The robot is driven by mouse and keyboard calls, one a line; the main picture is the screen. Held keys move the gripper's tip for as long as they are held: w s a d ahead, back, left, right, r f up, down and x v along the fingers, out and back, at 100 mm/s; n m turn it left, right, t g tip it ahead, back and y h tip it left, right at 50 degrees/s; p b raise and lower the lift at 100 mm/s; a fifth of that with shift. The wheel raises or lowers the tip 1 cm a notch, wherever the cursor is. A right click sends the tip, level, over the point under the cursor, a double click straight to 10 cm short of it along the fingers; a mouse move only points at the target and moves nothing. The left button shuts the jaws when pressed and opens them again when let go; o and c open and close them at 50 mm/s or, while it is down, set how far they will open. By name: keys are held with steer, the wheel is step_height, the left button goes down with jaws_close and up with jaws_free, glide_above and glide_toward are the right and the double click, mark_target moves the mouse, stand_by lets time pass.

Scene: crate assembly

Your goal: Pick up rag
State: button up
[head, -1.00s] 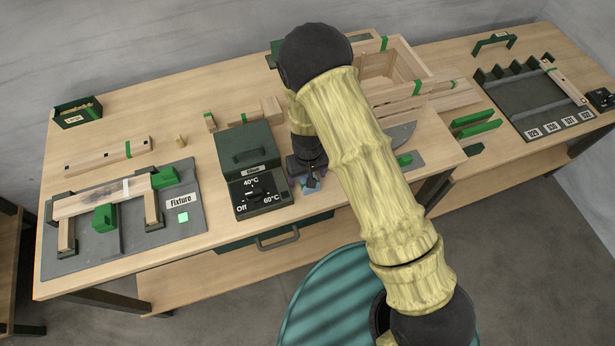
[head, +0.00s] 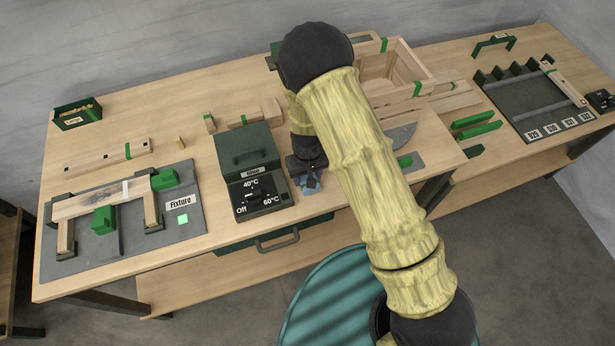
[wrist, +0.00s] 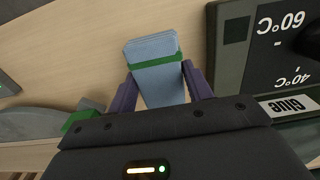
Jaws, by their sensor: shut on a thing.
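The rag (wrist: 154,52) is a light blue folded cloth with a green band, seen in the wrist view. My gripper (wrist: 160,82) has its two purple fingers on either side of it and is shut on it. The rag points away from the palm, over the wooden tabletop; I cannot tell whether it still touches the table. In the head view my gripper (head: 308,174) is just right of the glue heater, and only a small blue part of the rag (head: 312,184) shows below it.
The glue heater (head: 257,194) stands close beside my gripper, on its left. A fixture board (head: 188,228) with wooden pieces lies at the left. A wooden crate (head: 407,72) stands behind my arm. A second table with a slotted tray (head: 520,112) is at the right.

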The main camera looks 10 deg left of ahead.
step_height(320, 180, up, 9)
steer(key=shift+r+b, duration=0.15)
steer(key=shift+b, duration=0.85)
